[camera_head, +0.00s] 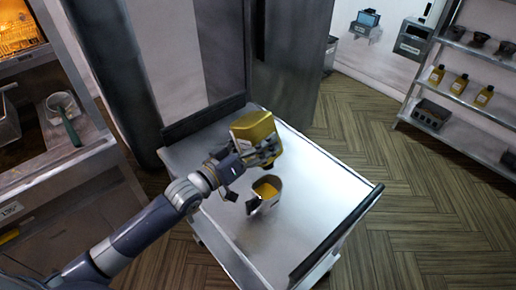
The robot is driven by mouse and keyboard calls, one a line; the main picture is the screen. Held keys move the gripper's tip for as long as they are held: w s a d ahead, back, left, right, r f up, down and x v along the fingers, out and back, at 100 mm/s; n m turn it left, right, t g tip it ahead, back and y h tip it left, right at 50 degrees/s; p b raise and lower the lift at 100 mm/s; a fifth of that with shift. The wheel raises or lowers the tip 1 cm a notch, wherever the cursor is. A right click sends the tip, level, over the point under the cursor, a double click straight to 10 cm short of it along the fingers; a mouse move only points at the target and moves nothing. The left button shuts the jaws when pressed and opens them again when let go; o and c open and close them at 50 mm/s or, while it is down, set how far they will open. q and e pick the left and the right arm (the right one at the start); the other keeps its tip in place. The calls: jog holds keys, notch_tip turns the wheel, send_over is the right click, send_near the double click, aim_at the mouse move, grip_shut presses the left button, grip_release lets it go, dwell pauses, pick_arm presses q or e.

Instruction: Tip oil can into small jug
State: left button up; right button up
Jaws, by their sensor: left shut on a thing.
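A gold-coloured oil can (254,129) is held by my left gripper (262,152), above the metal top of a cart (290,240). The gripper is shut on the can, and the can looks tilted. A small jug (268,188) with a dark handle stands upright on the cart, just below and close to the can. Yellow liquid shows inside the jug. Whether a stream runs between can and jug cannot be told. My right gripper is not in view.
The cart has a raised dark back edge (203,117) and a handle bar at right (349,215). The cart top around the jug is clear. A fryer counter (60,160) stands at left. A shelf (470,100) with several bottles stands at right, beyond open floor.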

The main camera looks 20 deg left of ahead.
aim_at(258, 129)
pick_arm(q)
jog(key=n+p, duration=0.1)
jog(key=r+n+p, duration=0.1)
jog(key=n, duration=0.5)
jog(key=shift+r, duration=0.1)
jog(key=n, duration=0.4)
jog(key=r+n, duration=0.1)
jog(key=n, duration=0.2)
jog(key=shift+r+n, duration=0.1)
jog(key=shift+n, duration=0.3)
jog(key=n, duration=0.4)
jog(key=shift+r, duration=0.35)
jog(key=n, duration=0.3)
jog(key=shift+r, duration=0.3)
jog(key=n, duration=0.4)
jog(key=shift+r+n, duration=0.35)
jog(key=shift+n, duration=0.05)
jog(key=n, duration=0.3)
jog(key=shift+r+n, duration=0.25)
jog(key=shift+n, duration=0.15)
jog(key=shift+f, duration=0.1)
